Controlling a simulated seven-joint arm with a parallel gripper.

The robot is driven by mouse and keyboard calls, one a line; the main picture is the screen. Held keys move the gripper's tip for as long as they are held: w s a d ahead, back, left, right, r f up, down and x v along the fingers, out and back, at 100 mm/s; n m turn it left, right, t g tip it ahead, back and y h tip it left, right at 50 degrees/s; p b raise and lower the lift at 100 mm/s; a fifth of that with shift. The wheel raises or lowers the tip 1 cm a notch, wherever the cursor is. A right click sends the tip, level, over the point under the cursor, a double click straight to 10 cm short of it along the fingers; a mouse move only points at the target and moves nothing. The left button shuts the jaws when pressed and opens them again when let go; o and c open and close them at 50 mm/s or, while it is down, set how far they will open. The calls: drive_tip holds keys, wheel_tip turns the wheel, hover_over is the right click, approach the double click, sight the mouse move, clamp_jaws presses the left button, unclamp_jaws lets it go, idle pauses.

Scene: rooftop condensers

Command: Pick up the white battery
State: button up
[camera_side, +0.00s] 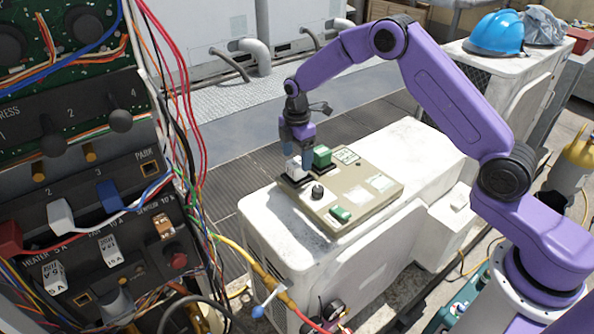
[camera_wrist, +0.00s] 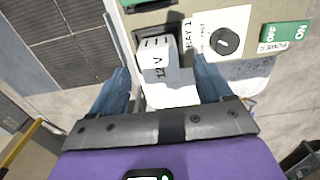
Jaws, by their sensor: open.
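The white battery (camera_side: 294,171) stands in a dark bay at the left corner of the beige panel box (camera_side: 368,205). In the wrist view the white battery (camera_wrist: 156,57) shows a "12 V" mark and dark slots, next to a "BAY 1" label. My gripper (camera_side: 300,156) is over this corner, pointing down. In the wrist view its two blue fingers (camera_wrist: 163,78) are spread and empty, one to each side of the battery's near end. I cannot tell whether either finger touches it; the side view hides part of the battery behind the fingers.
A green block (camera_side: 322,156) stands close to the right of the battery. A black knob (camera_side: 318,192) and a green switch (camera_side: 341,214) are on the panel. The panel lies on a white condenser (camera_side: 420,150). A cabinet (camera_side: 75,130) with loose wires stands at left.

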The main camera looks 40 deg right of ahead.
sight(297, 162)
drive_tip(key=shift+f, duration=1.9)
drive_tip(key=c, duration=1.2)
drive_tip(key=shift+r, duration=0.1)
drive_tip(key=shift+c, duration=0.6)
